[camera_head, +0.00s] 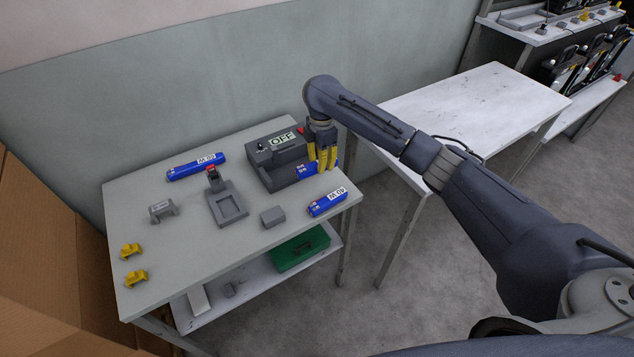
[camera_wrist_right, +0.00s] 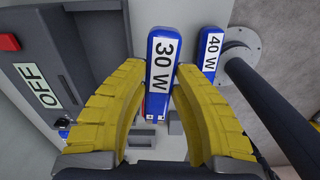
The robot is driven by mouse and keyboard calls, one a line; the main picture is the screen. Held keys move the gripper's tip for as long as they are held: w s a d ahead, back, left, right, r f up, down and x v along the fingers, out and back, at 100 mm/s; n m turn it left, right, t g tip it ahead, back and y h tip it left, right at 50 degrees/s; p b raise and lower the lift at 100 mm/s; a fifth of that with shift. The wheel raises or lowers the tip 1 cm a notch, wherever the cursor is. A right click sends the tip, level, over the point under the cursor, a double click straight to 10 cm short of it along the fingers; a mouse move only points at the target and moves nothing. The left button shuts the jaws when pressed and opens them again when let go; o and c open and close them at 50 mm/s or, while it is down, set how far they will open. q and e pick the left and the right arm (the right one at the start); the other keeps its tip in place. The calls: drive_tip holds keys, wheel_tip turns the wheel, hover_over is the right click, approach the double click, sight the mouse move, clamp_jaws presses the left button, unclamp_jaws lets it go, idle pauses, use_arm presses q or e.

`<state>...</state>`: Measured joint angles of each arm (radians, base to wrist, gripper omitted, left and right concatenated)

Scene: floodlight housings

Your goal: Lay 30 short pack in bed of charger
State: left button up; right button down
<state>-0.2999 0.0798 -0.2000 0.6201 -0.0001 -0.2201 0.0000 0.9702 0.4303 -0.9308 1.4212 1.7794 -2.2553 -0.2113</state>
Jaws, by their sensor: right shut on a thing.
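The short blue 30 W pack (camera_wrist_right: 161,75) is between the yellow fingers of my right gripper (camera_wrist_right: 162,68), its label facing the wrist camera. In the head view the pack (camera_head: 304,170) shows partly behind the fingers of the right gripper (camera_head: 325,160). The charger (camera_head: 274,152) is a grey box with an OFF sign, just left of the gripper at the table's back edge. In the wrist view the charger (camera_wrist_right: 30,75) lies left of the held pack, with a red button. I cannot tell the pack's exact height. My left gripper is not in view.
A blue 40 W pack (camera_head: 327,202) lies near the right edge of the table (camera_head: 180,265). A longer blue pack (camera_head: 195,167) lies at the back left. A grey cradle (camera_head: 227,207), small grey block (camera_head: 272,216), grey bracket (camera_head: 162,210) and two yellow brackets (camera_head: 135,279) stand around.

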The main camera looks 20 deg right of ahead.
drive_tip(key=shift+r, duration=1.35)
